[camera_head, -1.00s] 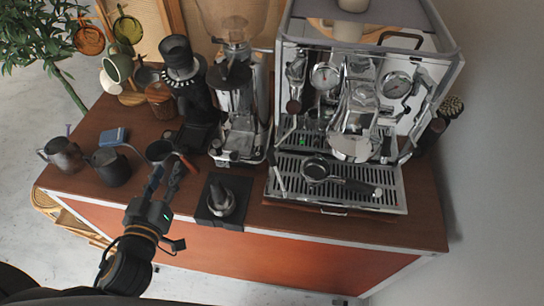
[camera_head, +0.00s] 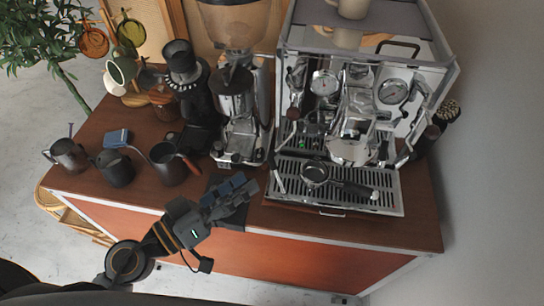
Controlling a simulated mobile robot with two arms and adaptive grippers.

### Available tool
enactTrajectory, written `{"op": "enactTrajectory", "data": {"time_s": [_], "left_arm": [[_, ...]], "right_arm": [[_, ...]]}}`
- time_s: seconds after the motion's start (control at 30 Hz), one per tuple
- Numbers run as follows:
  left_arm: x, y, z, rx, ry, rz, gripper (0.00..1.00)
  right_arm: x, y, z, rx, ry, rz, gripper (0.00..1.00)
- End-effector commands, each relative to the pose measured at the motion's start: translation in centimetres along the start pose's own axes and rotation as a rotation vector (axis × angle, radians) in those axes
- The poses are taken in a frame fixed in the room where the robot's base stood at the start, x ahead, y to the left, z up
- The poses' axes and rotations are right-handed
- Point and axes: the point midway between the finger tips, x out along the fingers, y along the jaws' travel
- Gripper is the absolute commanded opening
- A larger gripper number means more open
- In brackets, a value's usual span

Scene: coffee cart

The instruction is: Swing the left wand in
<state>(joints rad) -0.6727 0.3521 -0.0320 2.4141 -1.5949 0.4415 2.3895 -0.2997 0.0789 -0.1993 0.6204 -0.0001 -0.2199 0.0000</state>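The espresso machine (camera_head: 352,100) stands at the right of the cart. Its left wand (camera_head: 277,172) is a thin metal tube that hangs at the machine's left front, by the left edge of the drip tray (camera_head: 375,206). My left gripper (camera_head: 243,187) is to the left of this wand, apart from it, over the dark tamping mat (camera_head: 234,222). Its fingers point right and up and overlap from this angle, so their opening is unclear. I see nothing held in it. The tamper is hidden behind the gripper. My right gripper is not in view.
A portafilter (camera_head: 340,180) lies on the drip tray. The grinder (camera_head: 240,120) stands left of the machine. A second wand hangs at the machine's right.

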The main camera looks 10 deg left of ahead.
Motion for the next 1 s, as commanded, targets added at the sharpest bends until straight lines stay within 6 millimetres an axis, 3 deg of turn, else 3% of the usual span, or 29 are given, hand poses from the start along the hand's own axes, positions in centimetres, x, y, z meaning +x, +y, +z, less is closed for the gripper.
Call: {"op": "enactTrajectory", "data": {"time_s": [0.1,0.4,0.83,0.87,1.0], "left_arm": [[2.5,0.2,-0.6,0.000,0.005,0.001,0.36],[7.3,0.1,-0.2,0.000,0.002,0.000,0.36],[8.3,0.0,0.0,0.000,0.001,0.000,0.36],[8.3,0.0,0.0,0.000,0.001,0.000,0.34],[8.3,0.0,0.0,0.000,0.001,0.000,0.05]], "right_arm": [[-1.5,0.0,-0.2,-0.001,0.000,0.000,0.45],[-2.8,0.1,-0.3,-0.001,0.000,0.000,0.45],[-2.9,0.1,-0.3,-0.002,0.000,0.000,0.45],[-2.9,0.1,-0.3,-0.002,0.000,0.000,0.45],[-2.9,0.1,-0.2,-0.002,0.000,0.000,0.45]]}}
